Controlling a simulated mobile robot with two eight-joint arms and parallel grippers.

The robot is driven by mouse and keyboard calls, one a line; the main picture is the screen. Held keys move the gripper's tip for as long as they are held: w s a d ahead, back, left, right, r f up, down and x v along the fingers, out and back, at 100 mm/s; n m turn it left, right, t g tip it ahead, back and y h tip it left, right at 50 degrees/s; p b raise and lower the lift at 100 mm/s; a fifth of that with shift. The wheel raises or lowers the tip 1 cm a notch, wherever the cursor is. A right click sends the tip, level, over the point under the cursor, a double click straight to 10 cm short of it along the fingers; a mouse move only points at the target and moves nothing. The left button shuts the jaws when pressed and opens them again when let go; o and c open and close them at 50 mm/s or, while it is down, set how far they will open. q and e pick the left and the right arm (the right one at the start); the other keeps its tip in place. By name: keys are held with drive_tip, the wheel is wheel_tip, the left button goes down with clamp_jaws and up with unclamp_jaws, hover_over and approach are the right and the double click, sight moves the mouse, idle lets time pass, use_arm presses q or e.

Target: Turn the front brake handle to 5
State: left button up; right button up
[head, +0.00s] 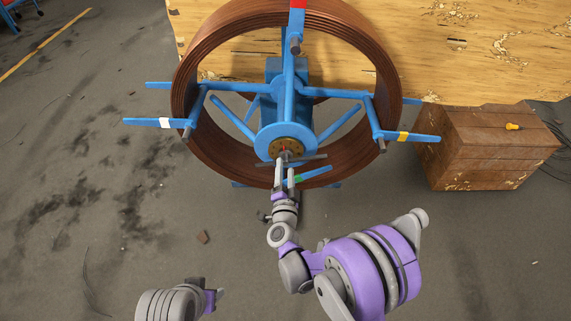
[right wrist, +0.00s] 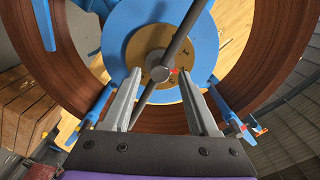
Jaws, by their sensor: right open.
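The front brake handle (head: 311,157) is a thin dark grey bar across the hub of the blue spool frame. In the right wrist view the handle (right wrist: 184,34) runs diagonally from upper right to lower left, through a round grey boss on a brass-coloured disc (right wrist: 142,43). My right gripper (head: 284,163) is at the hub, in front of the handle. In the right wrist view its fingers (right wrist: 159,76) are open, one on each side of the boss; contact cannot be told. No number marks are readable. Part of my left arm shows at the bottom left, without clear fingers.
A large coil of brown pipe (head: 184,75) surrounds the hub. Blue spokes with red, white (head: 166,123), yellow (head: 403,136) and green tips stick out around it. A wooden crate (head: 470,150) stands at right. A wooden sheet (head: 480,40) lies behind. The floor at left is mostly clear.

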drive_tip(key=shift+w, duration=1.45)
clamp_jaws()
idle(0.3)
